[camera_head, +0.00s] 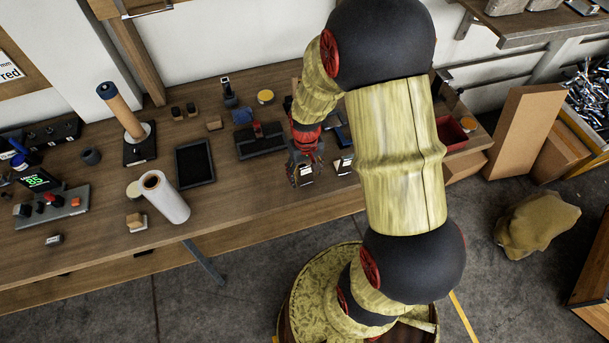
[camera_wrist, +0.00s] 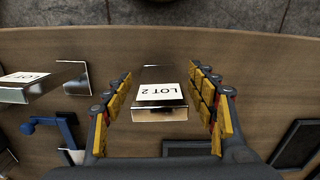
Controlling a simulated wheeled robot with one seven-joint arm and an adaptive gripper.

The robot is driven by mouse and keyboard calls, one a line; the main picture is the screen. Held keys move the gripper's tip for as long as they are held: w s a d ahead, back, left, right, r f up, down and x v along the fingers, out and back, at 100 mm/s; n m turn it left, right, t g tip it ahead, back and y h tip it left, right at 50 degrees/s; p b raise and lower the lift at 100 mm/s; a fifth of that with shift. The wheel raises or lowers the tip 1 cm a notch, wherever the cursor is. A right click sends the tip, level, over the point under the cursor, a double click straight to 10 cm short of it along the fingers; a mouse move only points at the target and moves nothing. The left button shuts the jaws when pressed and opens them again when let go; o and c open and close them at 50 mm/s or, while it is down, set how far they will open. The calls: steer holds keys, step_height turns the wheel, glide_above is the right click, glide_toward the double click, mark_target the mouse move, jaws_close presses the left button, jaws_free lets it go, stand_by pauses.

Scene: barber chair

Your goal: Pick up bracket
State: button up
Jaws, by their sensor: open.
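A metal bracket (camera_wrist: 160,112) with a white "LOT 2" label lies on the wooden workbench, in the middle of the wrist view. My gripper (camera_wrist: 164,95) is open, with one yellow-padded finger on each side of the bracket and a gap on both sides. I cannot tell how far above the bench the fingertips are. In the head view my gripper (camera_head: 304,170) is over the bench near its front edge, and the labelled bracket (camera_head: 306,175) shows small beneath it. A second labelled bracket (camera_wrist: 28,85) lies to the left in the wrist view.
A blue tool (camera_wrist: 58,128) lies left of the gripper in the wrist view. On the workbench (camera_head: 245,195) a black tray (camera_head: 195,163) and a white roll (camera_head: 166,197) stand to the left. A red bin (camera_head: 451,132) is at the right. The bench front is mostly clear.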

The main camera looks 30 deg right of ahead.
steer(key=shift+c, duration=1)
jaws_close()
steer(key=shift+r, duration=0.1)
